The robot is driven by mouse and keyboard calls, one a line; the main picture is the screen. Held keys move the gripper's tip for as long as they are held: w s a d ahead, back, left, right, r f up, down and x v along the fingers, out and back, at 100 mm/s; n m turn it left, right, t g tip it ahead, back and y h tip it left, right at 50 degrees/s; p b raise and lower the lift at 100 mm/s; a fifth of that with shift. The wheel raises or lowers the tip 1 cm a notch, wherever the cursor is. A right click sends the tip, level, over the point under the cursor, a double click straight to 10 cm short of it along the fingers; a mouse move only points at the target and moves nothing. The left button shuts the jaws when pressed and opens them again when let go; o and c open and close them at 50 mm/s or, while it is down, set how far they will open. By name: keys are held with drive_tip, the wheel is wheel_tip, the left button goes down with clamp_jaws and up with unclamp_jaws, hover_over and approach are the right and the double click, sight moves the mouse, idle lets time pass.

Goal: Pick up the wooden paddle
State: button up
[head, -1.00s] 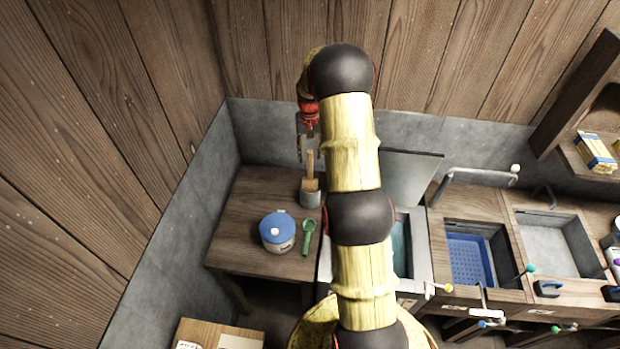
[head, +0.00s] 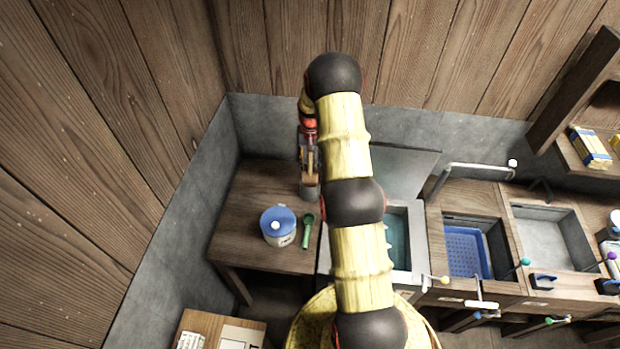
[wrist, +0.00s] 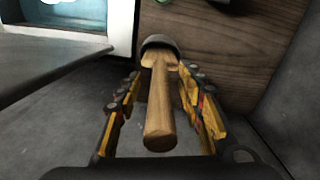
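The wooden paddle stands upright in a grey cup (head: 309,191) at the back of the wooden side table. In the wrist view the paddle (wrist: 160,110) points its handle towards the camera, and its wide end sits in the cup (wrist: 160,42). My gripper (wrist: 155,85) is open, with one finger on each side of the paddle and a visible gap to each finger.
A blue-lidded white tub (head: 278,226) and a green scoop (head: 308,230) stand on the table (head: 240,215) in front of the cup. A grey wall (head: 262,130) is close behind. A water-filled basin (head: 398,240) and a blue basket (head: 467,252) are to the right.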

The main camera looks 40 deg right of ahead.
drive_tip(key=shift+c, duration=0.5)
clamp_jaws()
drive_tip(key=shift+r, duration=0.1)
